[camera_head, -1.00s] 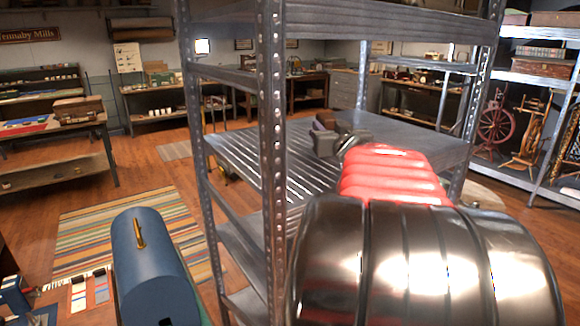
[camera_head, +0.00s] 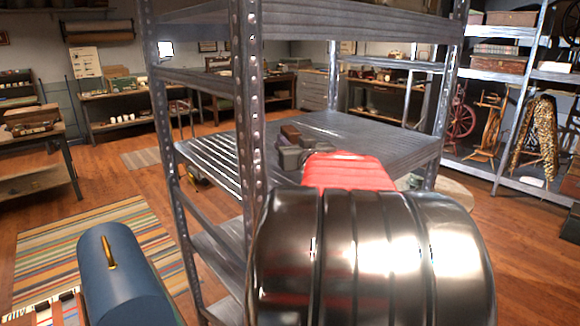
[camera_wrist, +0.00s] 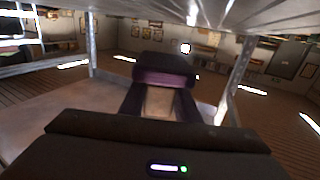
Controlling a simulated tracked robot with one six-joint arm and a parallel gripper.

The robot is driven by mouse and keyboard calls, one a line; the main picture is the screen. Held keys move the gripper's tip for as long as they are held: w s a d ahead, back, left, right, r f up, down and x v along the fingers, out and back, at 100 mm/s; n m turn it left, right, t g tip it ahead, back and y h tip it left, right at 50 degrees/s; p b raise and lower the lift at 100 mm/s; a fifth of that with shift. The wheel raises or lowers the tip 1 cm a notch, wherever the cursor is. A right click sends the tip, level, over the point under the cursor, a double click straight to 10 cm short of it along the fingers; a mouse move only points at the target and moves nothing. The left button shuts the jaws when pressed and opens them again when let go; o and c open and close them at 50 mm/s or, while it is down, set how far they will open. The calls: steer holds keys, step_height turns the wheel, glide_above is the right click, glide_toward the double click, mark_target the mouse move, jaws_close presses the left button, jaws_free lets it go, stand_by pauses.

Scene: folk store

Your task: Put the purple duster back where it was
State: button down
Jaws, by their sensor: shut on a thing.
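The purple duster shows in the wrist view as a dark block with a purple band (camera_wrist: 163,78), between and beyond my fingertips. My gripper (camera_wrist: 160,97) is shut on it. In the head view my grey gripper (camera_head: 300,154) is over the middle shelf board of a metal rack (camera_head: 376,142), with the small brownish end of the duster (camera_head: 291,132) above it. My arm hides much of the gripper and the board's near side. I cannot tell whether the duster touches the board.
Perforated uprights (camera_head: 246,120) of the rack stand close to my arm, and an upper board (camera_head: 350,22) is overhead. The visible part of the middle board is bare. A blue round-topped box (camera_head: 125,275) is at lower left beside a striped rug (camera_head: 60,240). Spinning wheels (camera_head: 461,119) stand at right.

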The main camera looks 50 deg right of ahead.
mark_target(291, 175)
steer(key=shift+f, duration=1.4)
steer(key=shift+f, duration=1.85)
steer(key=shift+f, duration=0.1)
steer(key=c, duration=1.3)
jaws_free()
steer(key=shift+c, duration=0.2)
steer(key=shift+s+a, duration=0.2)
steer(key=shift+s, duration=0.1)
steer(key=v, duration=1.1)
steer(key=shift+s+a, duration=0.15)
